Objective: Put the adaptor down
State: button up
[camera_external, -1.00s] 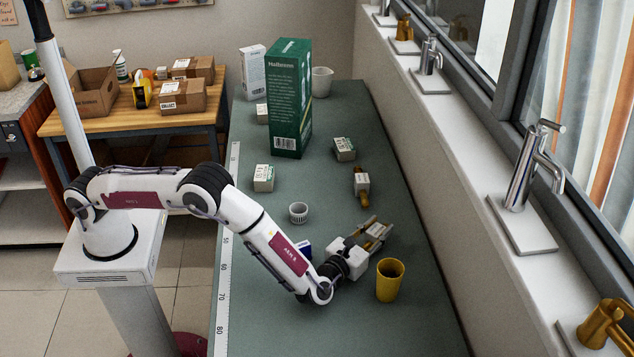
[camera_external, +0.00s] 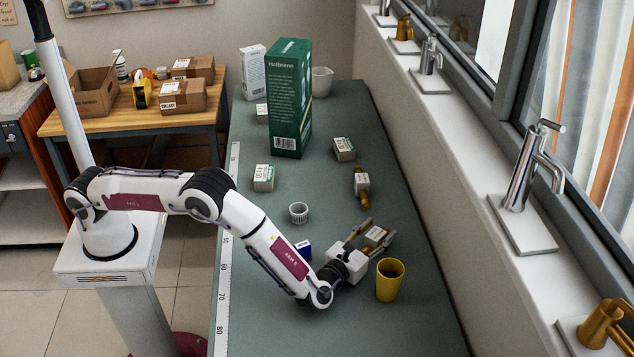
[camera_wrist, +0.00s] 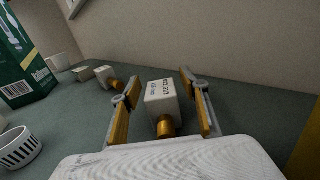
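The adaptor (camera_external: 377,236), a brass piece with a white boxy label block, lies on the green bench top between the fingers of my gripper (camera_external: 370,238). In the wrist view the adaptor (camera_wrist: 162,104) shows its printed white block, with the brass end (camera_wrist: 166,127) toward my palm. My gripper (camera_wrist: 163,100) is open, with a gap between each finger and the block. The adaptor appears to rest on the bench. Its far underside is hidden.
A yellow cup (camera_external: 390,281) stands close to the right of my gripper. A similar brass-and-white piece (camera_external: 361,184), a ribbed white ring (camera_external: 298,212) and a tall green box (camera_external: 289,98) stand farther back.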

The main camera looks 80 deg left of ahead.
jog(key=shift+r, duration=0.15)
jog(key=v, duration=1.2)
jog(key=shift+w+r, duration=0.1)
jog(key=shift+r, duration=0.05)
dwell(0.7)
